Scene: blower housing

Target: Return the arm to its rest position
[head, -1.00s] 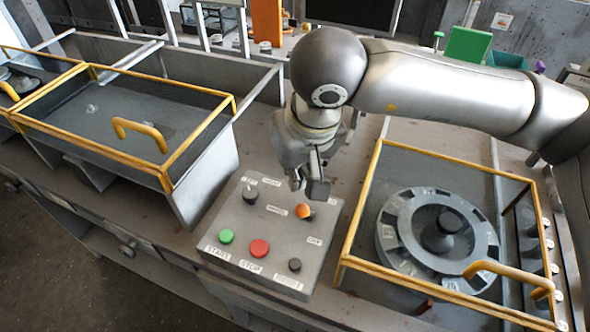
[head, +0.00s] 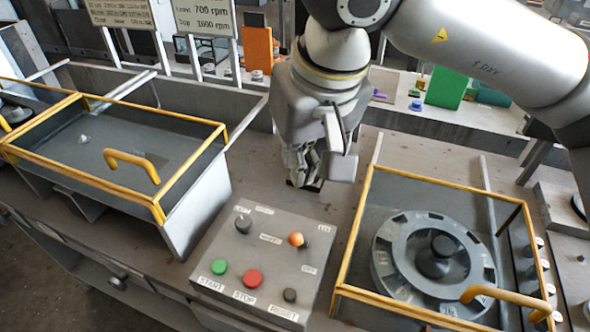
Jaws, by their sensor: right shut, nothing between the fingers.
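My right arm comes in from the upper right in the head view. Its gripper (head: 304,180) points down and is shut and empty. It hangs above and behind the grey control box (head: 215,255), apart from the box's buttons. My left gripper is not in view.
A yellow-framed housing (head: 345,250) with a grey slotted wheel (head: 395,275) stands right of the box. Another yellow-framed enclosure (head: 215,130) with a yellow handle (head: 130,160) stands to the left. Sign boards and an orange block (head: 258,48) are behind.

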